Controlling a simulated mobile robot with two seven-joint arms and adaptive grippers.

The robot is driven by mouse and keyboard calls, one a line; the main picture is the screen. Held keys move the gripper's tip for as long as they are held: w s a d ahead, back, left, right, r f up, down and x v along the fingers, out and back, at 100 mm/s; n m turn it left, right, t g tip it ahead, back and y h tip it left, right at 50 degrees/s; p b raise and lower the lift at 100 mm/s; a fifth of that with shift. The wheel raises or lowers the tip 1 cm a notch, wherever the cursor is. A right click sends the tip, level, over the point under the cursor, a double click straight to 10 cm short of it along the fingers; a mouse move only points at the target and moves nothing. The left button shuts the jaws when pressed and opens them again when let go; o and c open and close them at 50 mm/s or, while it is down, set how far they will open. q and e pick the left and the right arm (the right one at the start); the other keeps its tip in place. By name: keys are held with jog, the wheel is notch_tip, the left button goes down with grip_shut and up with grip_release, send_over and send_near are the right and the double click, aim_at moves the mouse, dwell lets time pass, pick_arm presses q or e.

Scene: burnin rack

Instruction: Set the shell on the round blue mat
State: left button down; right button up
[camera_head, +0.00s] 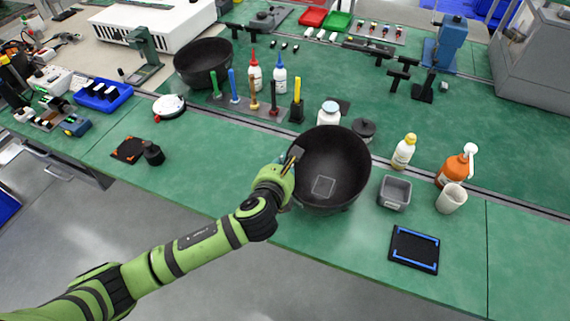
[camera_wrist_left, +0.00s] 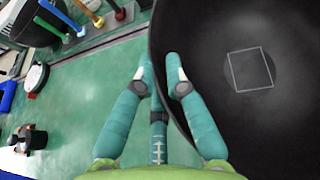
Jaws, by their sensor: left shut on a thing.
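The shell appears to be a large black round bowl (camera_head: 345,180) with a pale square outline on its inside, near the middle of the bench. It fills the right side of the left wrist view (camera_wrist_left: 290,115). My left gripper (camera_head: 290,160) is shut on the left part of its rim; the fingers straddle the wall in the wrist view (camera_wrist_left: 162,78). The bowl sits open side up. I cannot tell whether it touches the bench. No round blue mat is visible; the area under the bowl is hidden. My right gripper is out of view.
A second black bowl (camera_head: 195,70) stands farther back left. A grey bin (camera_head: 395,193), a white cup (camera_head: 451,198), an orange bottle (camera_head: 456,170) and a blue-edged square pad (camera_head: 414,249) lie right. A white jar (camera_head: 328,118) stands close behind.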

pick_arm(q)
jog(key=shift+f, duration=0.6)
jog(key=c, duration=1.3)
grip_release()
jog(key=shift+f, duration=0.1)
jog(key=shift+s+r, duration=0.2)
jog(key=v, duration=1.1)
jog(key=shift+s+r, duration=0.2)
jog(key=shift+s, duration=0.1)
